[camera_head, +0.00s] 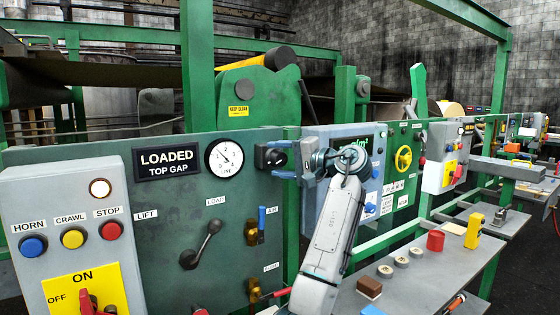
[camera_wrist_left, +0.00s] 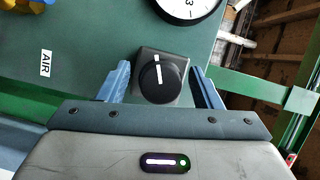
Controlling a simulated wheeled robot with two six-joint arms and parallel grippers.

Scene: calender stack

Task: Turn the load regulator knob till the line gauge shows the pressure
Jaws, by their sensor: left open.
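The load regulator knob (camera_head: 273,158) is a round black knob on a dark square base, on the green panel right of the gauge. In the left wrist view, the knob (camera_wrist_left: 159,84) has a white line pointing up, tilted slightly left. My left gripper (camera_head: 280,160) is open. Its blue fingers stand on either side of the knob, with visible gaps in the left wrist view (camera_wrist_left: 160,72). The round white line gauge (camera_head: 224,158) has a thin needle pointing to the upper left. Only its edge shows in the left wrist view (camera_wrist_left: 186,6). My right gripper is out of view.
A black "LOADED TOP GAP" sign (camera_head: 168,162) is left of the gauge. Below are a load lever (camera_head: 203,245) and a blue-handled air valve (camera_head: 261,225). A button box (camera_head: 70,235) stands at left. A grey bench (camera_head: 425,262) with small items is at lower right.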

